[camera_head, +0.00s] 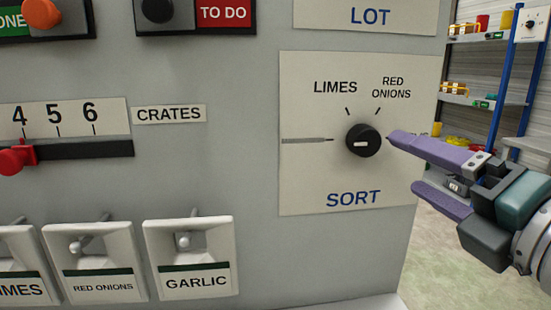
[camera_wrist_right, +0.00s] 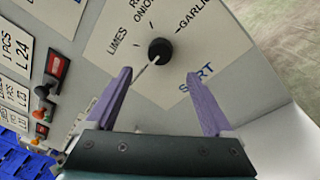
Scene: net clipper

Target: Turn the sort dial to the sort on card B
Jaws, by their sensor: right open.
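The black sort dial (camera_head: 363,140) sits on a pale SORT panel (camera_head: 300,185). The head view shows LIMES and RED ONIONS above it. The right wrist view shows the dial (camera_wrist_right: 160,51) with LIMES, RED ONIONS and GARLIC around it. My right gripper (camera_head: 402,163) is open and empty, to the right of the dial in the head view. In the wrist view the dial lies beyond the gap between the purple fingers (camera_wrist_right: 158,73). I cannot make out card B.
The grey cabinet also bears a crates slider (camera_head: 16,159) with a red knob, LIMES, RED ONIONS and GARLIC switches (camera_head: 188,258), and a black TO DO knob (camera_head: 158,5). Blue shelving (camera_head: 500,80) stands at the right.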

